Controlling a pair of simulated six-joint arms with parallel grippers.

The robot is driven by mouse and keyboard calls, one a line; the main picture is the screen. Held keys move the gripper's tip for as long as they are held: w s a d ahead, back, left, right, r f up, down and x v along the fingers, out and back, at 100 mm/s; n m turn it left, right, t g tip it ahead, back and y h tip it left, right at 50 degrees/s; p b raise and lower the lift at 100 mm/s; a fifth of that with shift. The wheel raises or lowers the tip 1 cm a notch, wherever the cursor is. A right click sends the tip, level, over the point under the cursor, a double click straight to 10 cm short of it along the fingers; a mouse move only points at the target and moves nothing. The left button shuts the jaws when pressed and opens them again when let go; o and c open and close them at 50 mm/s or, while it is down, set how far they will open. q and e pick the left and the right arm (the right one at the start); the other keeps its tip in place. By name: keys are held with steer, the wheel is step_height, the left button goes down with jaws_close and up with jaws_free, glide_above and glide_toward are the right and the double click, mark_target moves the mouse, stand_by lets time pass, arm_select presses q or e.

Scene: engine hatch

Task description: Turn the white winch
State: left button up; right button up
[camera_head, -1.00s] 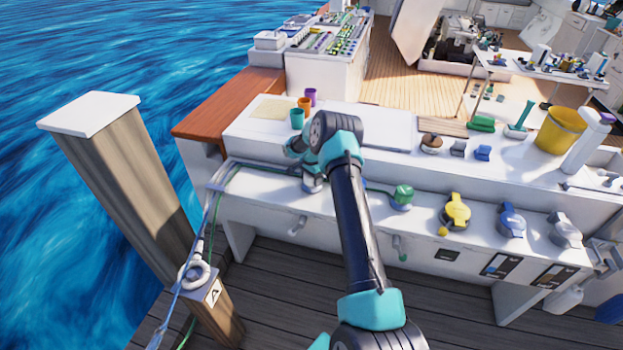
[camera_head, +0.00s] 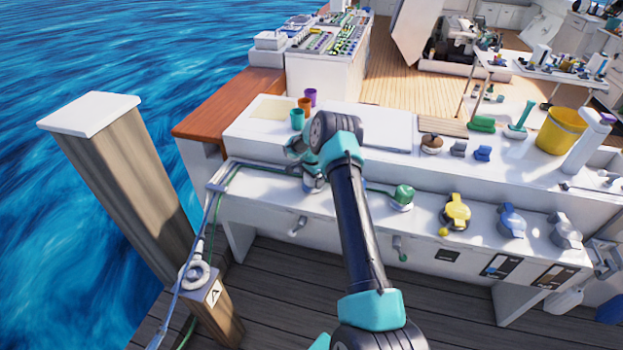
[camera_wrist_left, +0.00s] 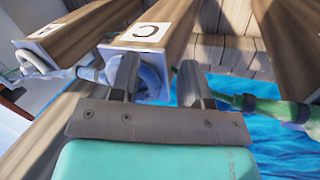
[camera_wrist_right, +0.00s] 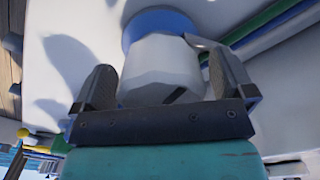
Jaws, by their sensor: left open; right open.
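The white winch (camera_wrist_right: 160,68) fills the middle of the right wrist view, a pale faceted drum with a blue band at its far end. My right gripper (camera_wrist_right: 163,62) is open, with one finger on each side of the winch. Whether the fingers touch it I cannot tell. In the head view the right gripper (camera_head: 310,170) is over the left part of the white ledge, and my arm partly hides it. My left gripper (camera_wrist_left: 158,75) is open and empty in the left wrist view, in front of a blue ring on a wooden post marked C. It is outside the head view.
Green (camera_head: 402,197), yellow (camera_head: 456,211), blue (camera_head: 512,222) and grey (camera_head: 564,232) winches stand in a row to the right on the ledge. Green and blue ropes run left to a wooden post (camera_head: 213,300). Cups (camera_head: 304,105) stand behind the gripper.

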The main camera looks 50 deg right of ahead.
steer(key=shift+r, duration=0.1)
step_height(320, 180, up, 17)
steer(key=shift+r, duration=0.15)
stand_by(0.6)
stand_by(0.3)
steer(key=s+a+f+n+t+y, duration=0.15)
steer(key=a+f+n, duration=0.35)
steer(key=a+f, duration=0.65)
steer(key=s+a+f+n+g+y, duration=0.1)
steer(key=s+a+f+n, duration=0.4)
steer(key=a, duration=1.1)
steer(key=s+a+f+n, duration=0.2)
steer(key=s+a+n, duration=0.2)
steer(key=s+a, duration=0.5)
steer(key=s+a+f+n+y, duration=0.1)
steer(key=s+a+n, duration=0.2)
steer(key=s+a, duration=0.6)
steer(key=shift+s+a+f+n, duration=0.25)
steer(key=shift+s+f+n, duration=0.05)
steer(key=shift+f+n, duration=0.1)
